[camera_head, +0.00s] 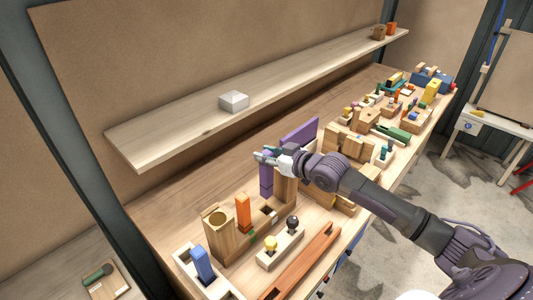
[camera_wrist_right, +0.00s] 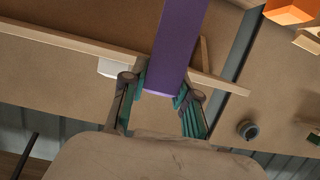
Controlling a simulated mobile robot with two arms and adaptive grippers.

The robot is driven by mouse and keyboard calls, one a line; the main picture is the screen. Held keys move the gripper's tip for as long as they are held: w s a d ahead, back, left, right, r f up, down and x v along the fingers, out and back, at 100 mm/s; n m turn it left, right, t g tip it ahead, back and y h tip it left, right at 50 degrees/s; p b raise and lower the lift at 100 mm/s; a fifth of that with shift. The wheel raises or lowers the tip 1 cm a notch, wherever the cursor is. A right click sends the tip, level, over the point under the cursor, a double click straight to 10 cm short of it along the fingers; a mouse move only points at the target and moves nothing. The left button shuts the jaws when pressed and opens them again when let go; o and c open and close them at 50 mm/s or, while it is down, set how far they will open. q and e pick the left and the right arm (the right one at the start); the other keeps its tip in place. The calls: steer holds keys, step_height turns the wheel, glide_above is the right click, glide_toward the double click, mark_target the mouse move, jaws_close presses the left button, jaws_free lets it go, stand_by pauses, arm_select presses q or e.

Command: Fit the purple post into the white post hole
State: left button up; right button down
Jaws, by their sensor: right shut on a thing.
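The purple post (camera_head: 266,178) is upright in the head view, held at its upper part by my right gripper (camera_head: 268,157). In the right wrist view the purple post (camera_wrist_right: 180,42) runs between the two fingers of the right gripper (camera_wrist_right: 163,93). Below the post is a wooden base with a dark square hole (camera_head: 268,210) and a small white mark (camera_head: 274,217) beside it, which looks like the white post hole. The post's lower end appears above and behind this hole; the exact gap cannot be told. My left gripper is out of view.
An orange post (camera_head: 243,213) stands in the same base, near a green mark. A white box (camera_head: 234,101) sits on the shelf.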

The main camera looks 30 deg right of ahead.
mark_target(270, 181)
steer(key=shift+f+b, duration=1.65)
steer(key=shift+f, duration=1.05)
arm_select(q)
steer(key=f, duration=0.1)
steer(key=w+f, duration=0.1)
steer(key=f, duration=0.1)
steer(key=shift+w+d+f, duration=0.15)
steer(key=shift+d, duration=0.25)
arm_select(e)
steer(key=shift+f, duration=0.25)
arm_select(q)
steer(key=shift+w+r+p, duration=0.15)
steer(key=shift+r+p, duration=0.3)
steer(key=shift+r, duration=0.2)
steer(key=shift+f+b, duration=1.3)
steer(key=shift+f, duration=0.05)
arm_select(e)
steer(key=shift+f, duration=2)
steer(key=c, duration=0.8)
jaws_free()
